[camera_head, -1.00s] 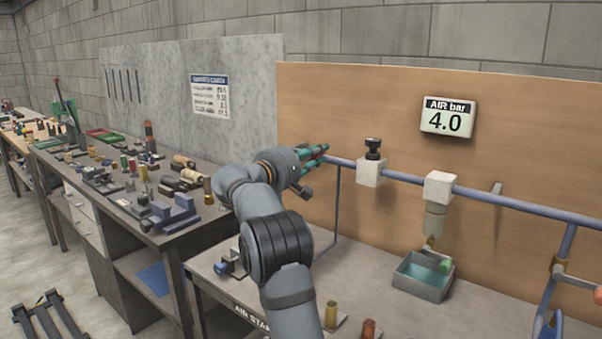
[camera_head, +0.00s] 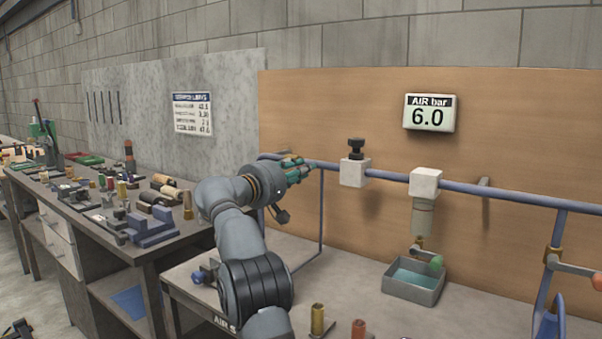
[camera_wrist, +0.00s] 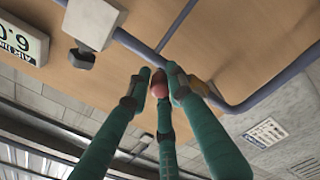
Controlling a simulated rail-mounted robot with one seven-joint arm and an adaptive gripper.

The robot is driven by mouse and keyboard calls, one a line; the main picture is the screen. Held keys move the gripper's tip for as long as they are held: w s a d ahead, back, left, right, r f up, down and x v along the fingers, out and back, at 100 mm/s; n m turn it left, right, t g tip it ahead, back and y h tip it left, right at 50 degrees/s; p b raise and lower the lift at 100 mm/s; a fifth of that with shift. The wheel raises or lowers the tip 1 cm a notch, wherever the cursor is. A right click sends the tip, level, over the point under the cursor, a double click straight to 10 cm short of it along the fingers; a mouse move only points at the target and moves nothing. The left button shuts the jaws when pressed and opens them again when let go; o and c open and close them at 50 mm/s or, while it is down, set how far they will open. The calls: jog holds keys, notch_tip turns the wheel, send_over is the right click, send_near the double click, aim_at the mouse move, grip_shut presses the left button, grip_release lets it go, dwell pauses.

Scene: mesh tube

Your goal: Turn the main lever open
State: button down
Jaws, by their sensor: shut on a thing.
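The main lever's reddish end (camera_wrist: 160,90) shows between the green fingers of my gripper (camera_wrist: 161,78) in the wrist view. A brass valve body (camera_wrist: 201,87) sits on the blue pipe just beside it. My gripper (camera_head: 297,168) is at the left end of the pipe in the head view and is shut on the lever. In the head view the fingers hide the lever, and its exact angle cannot be told. The air display (camera_head: 429,113) reads 6.0 bar; it also shows in part in the wrist view (camera_wrist: 20,36).
The blue pipe (camera_head: 480,193) runs right through a block with a black knob (camera_head: 356,148) and a second white block (camera_head: 425,182). A brass valve (camera_head: 553,258) is at right. A cluttered bench (camera_head: 110,240) stands left.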

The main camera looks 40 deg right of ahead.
jog(key=shift+s+d+f, duration=0.1)
jog(key=shift+d+f, duration=0.05)
jog(key=shift+f, duration=0.3)
jog(key=c, duration=1.8)
grip_release()
jog(key=shift+s+r, duration=0.1)
jog(key=shift+c, duration=0.2)
jog(key=shift+o, duration=1.3)
jog(key=shift+r, duration=0.15)
jog(key=v, duration=1.2)
jog(key=shift+d, duration=0.1)
